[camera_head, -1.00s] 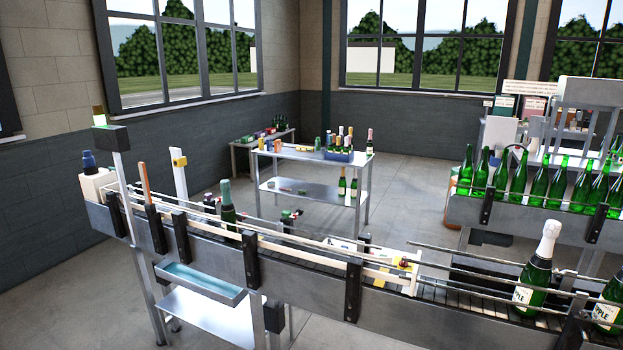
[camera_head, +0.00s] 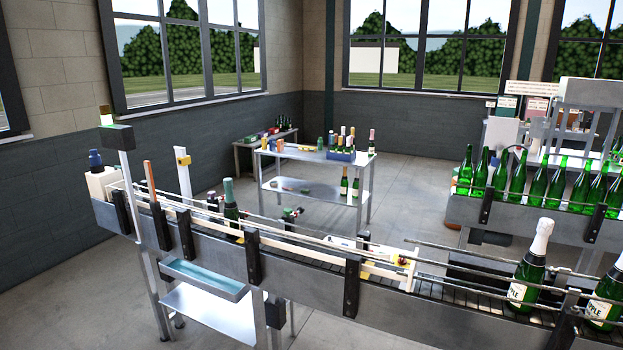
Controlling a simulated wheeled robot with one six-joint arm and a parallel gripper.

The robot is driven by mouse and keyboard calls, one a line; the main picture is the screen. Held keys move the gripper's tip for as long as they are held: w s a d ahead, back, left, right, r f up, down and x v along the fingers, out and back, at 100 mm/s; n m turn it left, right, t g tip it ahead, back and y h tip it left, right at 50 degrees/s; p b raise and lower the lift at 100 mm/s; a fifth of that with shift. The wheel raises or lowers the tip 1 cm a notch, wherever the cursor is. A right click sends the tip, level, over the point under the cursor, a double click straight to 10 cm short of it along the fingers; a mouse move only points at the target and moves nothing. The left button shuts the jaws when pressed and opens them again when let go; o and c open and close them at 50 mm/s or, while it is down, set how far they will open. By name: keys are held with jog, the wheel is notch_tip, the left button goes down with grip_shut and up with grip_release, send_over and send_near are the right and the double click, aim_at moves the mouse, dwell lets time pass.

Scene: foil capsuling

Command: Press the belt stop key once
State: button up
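The conveyor (camera_head: 300,283) runs from the far left to the lower right, with rails along it. A small yellow and red item (camera_head: 403,262) sits at its middle; I cannot tell whether it is the stop key. A white post (camera_head: 184,185) on the left carries a small yellow box (camera_head: 184,160), also too small to read. A green bottle with a white foil top (camera_head: 528,265) stands upright on the belt at right, and another labelled bottle (camera_head: 604,300) stands at the right edge. A teal-topped bottle (camera_head: 230,205) stands on the left part. My gripper is not in view.
A signal post with a dark box (camera_head: 117,137) and a lit lamp stands at the left end. A tray (camera_head: 203,279) hangs on the conveyor's near side. A steel table (camera_head: 305,155) holds bottles behind. Several green bottles (camera_head: 543,183) stand on another line at right. Floor between is open.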

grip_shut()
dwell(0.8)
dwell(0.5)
